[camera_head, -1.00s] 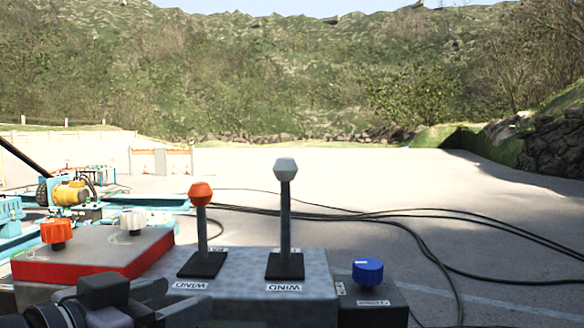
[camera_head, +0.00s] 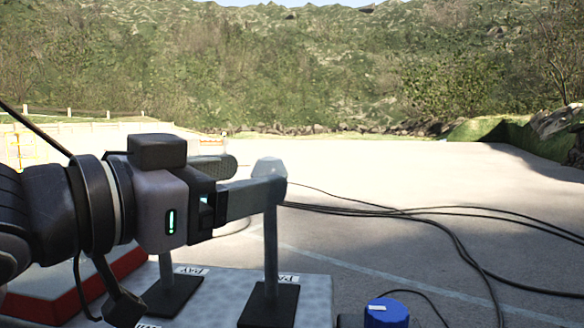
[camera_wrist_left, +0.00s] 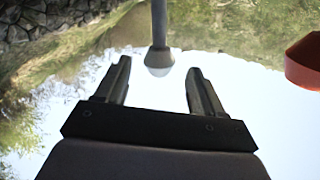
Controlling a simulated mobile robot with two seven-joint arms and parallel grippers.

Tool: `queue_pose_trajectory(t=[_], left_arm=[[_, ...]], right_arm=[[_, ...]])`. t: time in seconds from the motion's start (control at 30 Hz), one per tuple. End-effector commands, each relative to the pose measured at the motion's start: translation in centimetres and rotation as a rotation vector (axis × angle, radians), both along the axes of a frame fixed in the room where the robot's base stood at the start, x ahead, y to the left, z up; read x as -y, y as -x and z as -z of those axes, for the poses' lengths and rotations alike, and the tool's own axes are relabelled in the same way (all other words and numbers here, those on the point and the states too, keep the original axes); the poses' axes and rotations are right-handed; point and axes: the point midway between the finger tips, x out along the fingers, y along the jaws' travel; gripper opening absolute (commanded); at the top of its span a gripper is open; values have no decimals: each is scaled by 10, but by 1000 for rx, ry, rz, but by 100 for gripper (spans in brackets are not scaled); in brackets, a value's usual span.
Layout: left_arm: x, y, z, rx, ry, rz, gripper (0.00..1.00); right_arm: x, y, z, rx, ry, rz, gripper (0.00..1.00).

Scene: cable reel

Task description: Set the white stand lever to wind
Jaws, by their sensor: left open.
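The white stand lever, with its pale knob (camera_head: 268,167) and grey shaft (camera_head: 271,240), rises from a black base on the grey control box (camera_head: 318,290). It looks about upright; any slight tilt is hard to tell. A PAY label shows behind its base. My left gripper (camera_head: 258,177) is open at knob height, with its near finger in front of part of the knob. In the left wrist view the white knob (camera_wrist_left: 159,62) lies between the fingertips of the open gripper (camera_wrist_left: 160,68), with a gap on each side. My right gripper is out of view.
The orange lever's shaft (camera_head: 165,245) stands just left of the white one, its top hidden by my gripper. Its orange knob (camera_wrist_left: 304,62) shows in the wrist view. A blue dial (camera_head: 386,313) sits at lower right; black cables (camera_head: 430,228) cross the ground.

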Motion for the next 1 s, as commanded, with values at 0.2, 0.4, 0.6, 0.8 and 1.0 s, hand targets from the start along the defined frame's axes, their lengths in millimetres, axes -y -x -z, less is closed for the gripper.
queue_pose_trajectory(t=[0.2, 0.4, 0.6, 0.8, 1.0], left_arm=[[23, -22, -2, -4, 0, 3, 68], [41, -40, -1, -2, -1, 2, 68], [48, -47, 0, 0, 0, 2, 68], [48, -47, 0, 0, 0, 2, 68], [48, -47, 0, 0, 0, 2, 7]], right_arm=[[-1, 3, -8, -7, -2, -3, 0], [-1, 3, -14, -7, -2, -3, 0], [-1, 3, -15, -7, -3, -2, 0], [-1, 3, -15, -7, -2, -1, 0], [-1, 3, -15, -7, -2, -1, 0]])
